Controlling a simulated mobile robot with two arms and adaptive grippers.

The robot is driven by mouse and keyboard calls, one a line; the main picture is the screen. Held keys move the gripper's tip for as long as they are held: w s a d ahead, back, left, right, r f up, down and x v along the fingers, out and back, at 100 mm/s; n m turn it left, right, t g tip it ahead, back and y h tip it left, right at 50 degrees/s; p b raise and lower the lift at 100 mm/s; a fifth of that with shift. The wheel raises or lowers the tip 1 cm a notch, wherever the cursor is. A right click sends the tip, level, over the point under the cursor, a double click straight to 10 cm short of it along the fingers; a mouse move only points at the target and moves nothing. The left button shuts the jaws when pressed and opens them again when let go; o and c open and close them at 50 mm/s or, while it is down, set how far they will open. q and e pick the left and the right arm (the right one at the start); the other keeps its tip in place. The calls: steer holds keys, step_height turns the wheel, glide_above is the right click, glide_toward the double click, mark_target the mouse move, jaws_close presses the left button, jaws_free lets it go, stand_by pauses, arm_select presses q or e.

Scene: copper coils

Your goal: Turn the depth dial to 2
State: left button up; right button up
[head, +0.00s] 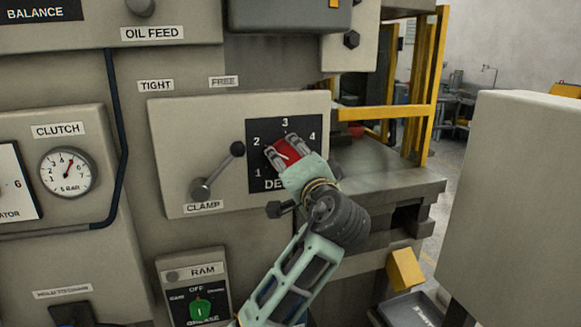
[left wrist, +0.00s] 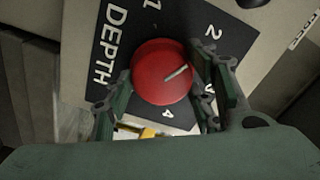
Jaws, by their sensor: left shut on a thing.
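The round red depth dial (head: 285,152) sits on a black plate (head: 258,182) marked 1 to 4. In the left wrist view the dial (left wrist: 150,72) fills the space between my fingers. Its white pointer line points roughly toward the 2, on the side of the 3; I cannot tell whether it lines up exactly. My left gripper (head: 281,147) is shut on the dial, with one finger on each side. The 3 is partly hidden by a finger in the left wrist view. My right gripper is not in view.
A clamp lever (head: 216,172) with a black knob stands just left of the dial plate. A grey box-like panel (head: 515,200) rises at the right. A ram switch (head: 201,307) with a green knob is below. A yellow frame (head: 385,112) stands behind at the right.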

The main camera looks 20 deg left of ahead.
arm_select(q)
steer(key=shift+f, duration=0.45)
steer(key=o, duration=1)
steer(key=shift+d, duration=0.1)
steer(key=shift+o, duration=0.5)
steer(key=shift+w+r, duration=0.1)
steer(key=shift+r, duration=0.05)
steer(key=shift+r, duration=0.1)
steer(key=v, duration=1.2)
